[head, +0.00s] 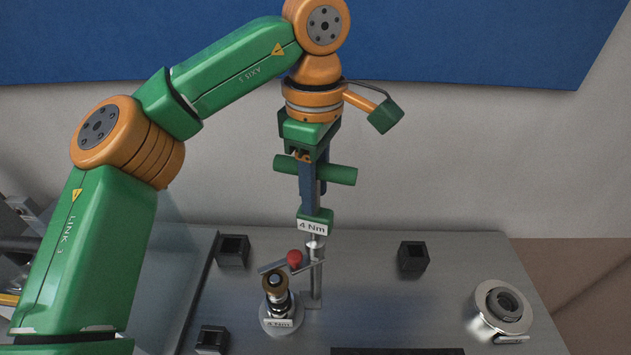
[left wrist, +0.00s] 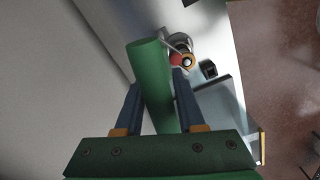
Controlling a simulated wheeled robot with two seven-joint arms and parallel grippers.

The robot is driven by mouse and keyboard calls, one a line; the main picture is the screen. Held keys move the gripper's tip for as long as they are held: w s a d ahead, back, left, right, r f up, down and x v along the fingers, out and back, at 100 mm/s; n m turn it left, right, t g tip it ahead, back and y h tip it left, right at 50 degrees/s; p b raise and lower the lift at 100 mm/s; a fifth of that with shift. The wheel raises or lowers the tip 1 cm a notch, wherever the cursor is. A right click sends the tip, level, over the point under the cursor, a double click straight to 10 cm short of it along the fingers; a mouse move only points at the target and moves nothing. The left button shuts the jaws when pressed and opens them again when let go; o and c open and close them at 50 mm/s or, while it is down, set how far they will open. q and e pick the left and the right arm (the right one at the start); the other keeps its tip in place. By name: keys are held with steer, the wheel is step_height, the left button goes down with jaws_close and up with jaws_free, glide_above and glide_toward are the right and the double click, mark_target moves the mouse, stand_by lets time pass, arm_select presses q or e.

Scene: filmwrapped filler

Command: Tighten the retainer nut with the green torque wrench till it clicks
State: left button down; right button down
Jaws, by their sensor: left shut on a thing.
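My left gripper (head: 308,185) is shut on the green torque wrench's crossbar handle (head: 342,174). In the left wrist view, the green bar (left wrist: 150,75) lies between the two blue fingers (left wrist: 157,115). The wrench hangs upright, with a green block labelled "4 Nm" (head: 314,222) and a metal shaft below it. The shaft's lower end overlaps a metal post, so I cannot tell whether they touch. My right gripper is out of view.
A lever with a red knob (head: 295,259) sits between fitting and post (head: 316,285). Dark square blocks stand on the metal table (head: 375,310), including one at back left (head: 232,250) and one at right (head: 413,257). A round flanged part (head: 502,307) sits at far right.

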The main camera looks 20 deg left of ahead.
arm_select(q)
steer(key=shift+s+d+r, duration=0.1)
steer(key=shift+d+r, duration=0.05)
steer(key=shift+d, duration=0.1)
steer(key=shift+a, duration=0.1)
steer(key=shift+p, duration=0.45)
stand_by(0.4)
steer(key=shift+f, duration=0.3)
